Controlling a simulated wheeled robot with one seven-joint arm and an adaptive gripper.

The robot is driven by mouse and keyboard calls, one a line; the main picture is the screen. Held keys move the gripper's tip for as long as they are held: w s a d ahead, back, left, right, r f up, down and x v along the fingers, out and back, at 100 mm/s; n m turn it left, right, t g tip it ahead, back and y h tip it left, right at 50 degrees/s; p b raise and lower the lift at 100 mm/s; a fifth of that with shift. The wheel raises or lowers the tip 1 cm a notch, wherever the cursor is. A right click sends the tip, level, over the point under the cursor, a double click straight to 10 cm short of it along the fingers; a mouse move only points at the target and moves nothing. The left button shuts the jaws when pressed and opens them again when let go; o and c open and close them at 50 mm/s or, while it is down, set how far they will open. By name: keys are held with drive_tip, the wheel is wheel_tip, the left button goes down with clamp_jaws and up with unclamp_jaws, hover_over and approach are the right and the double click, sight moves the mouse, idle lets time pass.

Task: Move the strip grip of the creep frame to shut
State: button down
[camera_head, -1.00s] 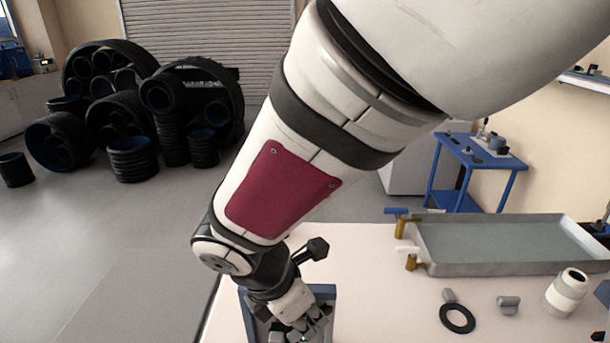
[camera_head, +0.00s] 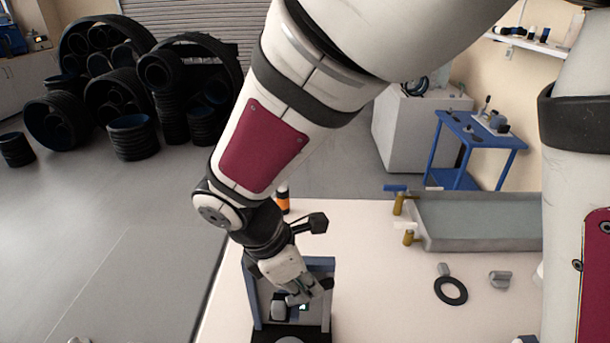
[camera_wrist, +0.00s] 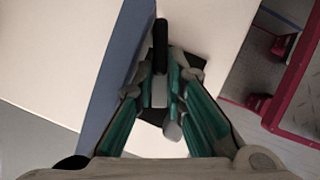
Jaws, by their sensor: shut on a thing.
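The creep frame (camera_head: 252,300) stands on the pale bench in the head view, with blue uprights and a dark base. Its blue upright (camera_wrist: 118,75) also shows in the wrist view, left of my fingers. My gripper (camera_head: 306,297) is inside the frame's opening, in front of the uprights. In the wrist view my gripper (camera_wrist: 160,90) has its teal fingers closed around a small grey and black part, which I take as the strip grip (camera_wrist: 160,48). The fingers hide much of it, and I cannot tell its exact position.
A grey metal tray (camera_head: 480,243) with brass taps lies at the bench's right. A black ring (camera_head: 451,301) and small grey cylinder (camera_head: 499,280) lie nearer. An orange-banded bottle (camera_head: 283,198) stands behind my wrist. Black pipes (camera_head: 130,137) are stacked on the floor at left.

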drive_tip(key=c, duration=1.9)
unclamp_jaws()
drive_tip(key=n+t+b, duration=0.1)
drive_tip(key=n, duration=0.2)
drive_tip(key=shift+s+y, duration=0.1)
drive_tip(key=shift+y, duration=0.2)
drive_tip(key=v, duration=1.4)
drive_tip(key=shift+s+d+f+m+t+y+b, duration=0.25)
drive_tip(key=shift+s+d+f+m+y+b, duration=0.45)
drive_tip(key=shift+d+m, duration=3.35)
drive_tip(key=shift+s+d+f+m+t+y+b, duration=0.4)
drive_tip(key=shift+s+d+m+b, duration=0.4)
drive_tip(key=shift+d+m, duration=3.25)
drive_tip(key=shift+s+d+f+m+t+y+b, duration=0.15)
drive_tip(key=shift+s+d+f+m+y+b, duration=0.6)
drive_tip(key=shift+d+m, duration=3.3)
drive_tip(key=shift+w+a+r+m, duration=0.1)
drive_tip(key=shift+w+a+m, duration=0.15)
drive_tip(key=shift+m, duration=0.1)
